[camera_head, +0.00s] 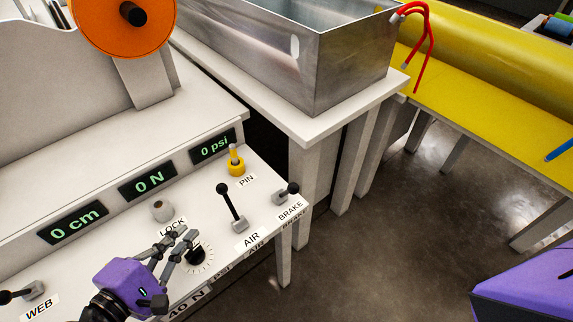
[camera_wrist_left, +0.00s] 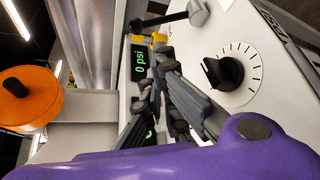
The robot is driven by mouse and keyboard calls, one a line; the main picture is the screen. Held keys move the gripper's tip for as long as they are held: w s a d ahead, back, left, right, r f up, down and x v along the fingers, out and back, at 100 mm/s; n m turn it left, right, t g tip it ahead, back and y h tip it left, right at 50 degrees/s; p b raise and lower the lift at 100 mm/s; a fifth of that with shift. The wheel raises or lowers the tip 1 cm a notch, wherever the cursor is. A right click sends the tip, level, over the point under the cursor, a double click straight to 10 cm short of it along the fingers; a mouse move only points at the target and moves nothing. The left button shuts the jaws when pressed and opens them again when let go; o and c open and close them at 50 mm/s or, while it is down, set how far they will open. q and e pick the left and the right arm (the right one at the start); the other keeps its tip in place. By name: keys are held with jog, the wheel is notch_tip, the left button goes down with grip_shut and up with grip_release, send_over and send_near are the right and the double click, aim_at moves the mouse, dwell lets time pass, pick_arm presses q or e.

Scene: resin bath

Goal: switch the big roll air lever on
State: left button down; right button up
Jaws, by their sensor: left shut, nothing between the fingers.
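The lever labelled AIR (camera_head: 231,206) stands on the sloping white control panel (camera_head: 205,290), its black knob tilted up and to the left of its grey base. In the left wrist view, a black-knobbed lever (camera_wrist_left: 168,20), apparently the same one, lies beyond the fingertips. My left gripper (camera_head: 187,239) has a purple body and grey fingers. It is shut and empty, above the panel by the black dial, left of the AIR lever and apart from it. The left wrist view shows its fingers (camera_wrist_left: 160,62) together. The pressure display (camera_head: 212,147) reads 0 psi. My right gripper is not seen.
The BRAKE lever (camera_head: 286,194) stands right of AIR, and the yellow PIN knob (camera_head: 236,163) behind. The black dial (camera_head: 196,256) and LOCK knob (camera_head: 161,210) are close to my gripper. A metal bath (camera_head: 345,65) stands behind. The floor right of the panel is free.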

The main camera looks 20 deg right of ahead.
aim_at(230, 205)
pick_arm(q)
jog(key=shift+w+d, duration=0.2)
jog(key=shift+w, duration=0.05)
jog(key=shift+s+a, duration=0.1)
jog(key=x, duration=1)
